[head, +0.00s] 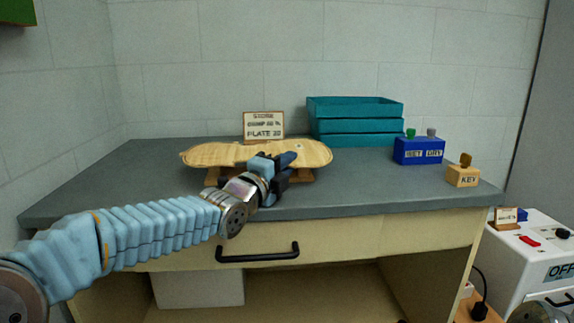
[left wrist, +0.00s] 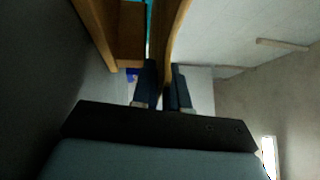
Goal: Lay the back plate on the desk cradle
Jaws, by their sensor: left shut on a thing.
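The back plate (head: 220,154) is a pale wooden violin-shaped board, lying roughly level over the desk cradle. My left gripper (head: 283,166) is shut on its near edge, right of its middle. In the left wrist view the plate (left wrist: 173,32) shows edge-on between the fingers (left wrist: 167,85). The desk cradle (head: 212,177) is brown wood, mostly hidden under the plate. In the left wrist view the cradle (left wrist: 129,48) stands beside the plate with a thin teal gap between them, so they look apart there. My right gripper is out of view.
A sign (head: 263,125) stands behind the plate. Teal stacked trays (head: 358,126) are at the back. A blue block (head: 419,151) and a KEY block (head: 462,176) sit at the right. The grey desktop (head: 375,185) is clear between cradle and blocks. A white machine (head: 540,250) stands lower right.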

